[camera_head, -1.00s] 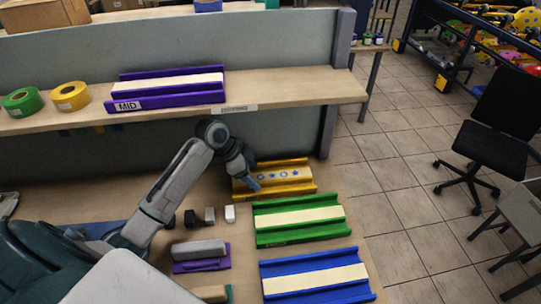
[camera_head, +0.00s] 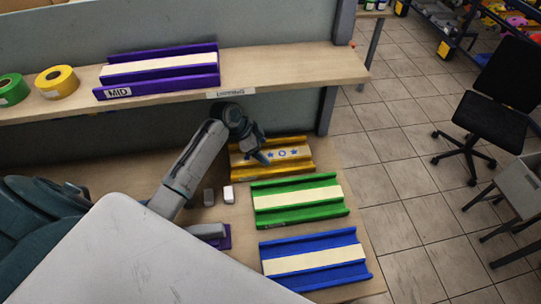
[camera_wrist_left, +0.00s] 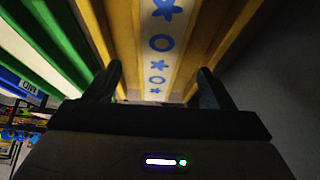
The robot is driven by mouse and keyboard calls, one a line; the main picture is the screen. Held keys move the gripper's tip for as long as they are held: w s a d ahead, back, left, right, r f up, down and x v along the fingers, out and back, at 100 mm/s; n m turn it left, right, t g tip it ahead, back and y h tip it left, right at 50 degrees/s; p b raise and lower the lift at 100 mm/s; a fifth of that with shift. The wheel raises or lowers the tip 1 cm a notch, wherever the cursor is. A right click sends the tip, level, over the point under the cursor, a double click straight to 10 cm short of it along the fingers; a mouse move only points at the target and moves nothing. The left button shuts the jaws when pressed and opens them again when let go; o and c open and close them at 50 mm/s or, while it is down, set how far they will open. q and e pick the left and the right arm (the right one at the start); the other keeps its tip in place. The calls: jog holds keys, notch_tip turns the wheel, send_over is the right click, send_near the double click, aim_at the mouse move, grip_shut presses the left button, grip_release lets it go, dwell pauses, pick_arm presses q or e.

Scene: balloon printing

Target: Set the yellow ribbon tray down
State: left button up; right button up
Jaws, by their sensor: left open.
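The yellow ribbon tray (camera_head: 303,170) rests on the table at the back right, against the green tray's far side. A pale ribbon strip with blue star and ring prints (camera_head: 282,153) lies along its channel. My left gripper (camera_head: 262,157) is at the tray's left part, just above or at it. In the left wrist view the yellow tray (camera_wrist_left: 125,40) runs between the two open fingers of my left gripper (camera_wrist_left: 158,88). The head view does not show whether the fingers touch the tray. My right gripper is not in view.
The green tray (camera_head: 345,210) and blue tray (camera_head: 262,252) lie nearer on the table. Small grey and white blocks (camera_head: 228,194) stand left of them. The shelf above holds a purple tray (camera_head: 160,90), yellow roll (camera_head: 57,82) and green roll (camera_head: 12,90).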

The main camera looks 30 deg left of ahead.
aim_at(271, 155)
pick_arm(q)
jog(key=p+x, duration=0.1)
jog(key=x, duration=0.2)
jog(key=shift+w+d, duration=0.1)
jog(key=shift+d, duration=0.1)
jog(key=shift+d+f, duration=0.1)
jog(key=shift+f, duration=0.15)
jog(key=shift+w, duration=0.1)
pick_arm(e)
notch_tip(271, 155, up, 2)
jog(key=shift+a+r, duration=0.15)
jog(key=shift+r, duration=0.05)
pick_arm(q)
jog(key=shift+c, duration=0.5)
jog(key=c, duration=1.3)
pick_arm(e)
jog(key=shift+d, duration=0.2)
pick_arm(q)
jog(key=shift+w+r, duration=0.1)
jog(key=shift+r, duration=0.05)
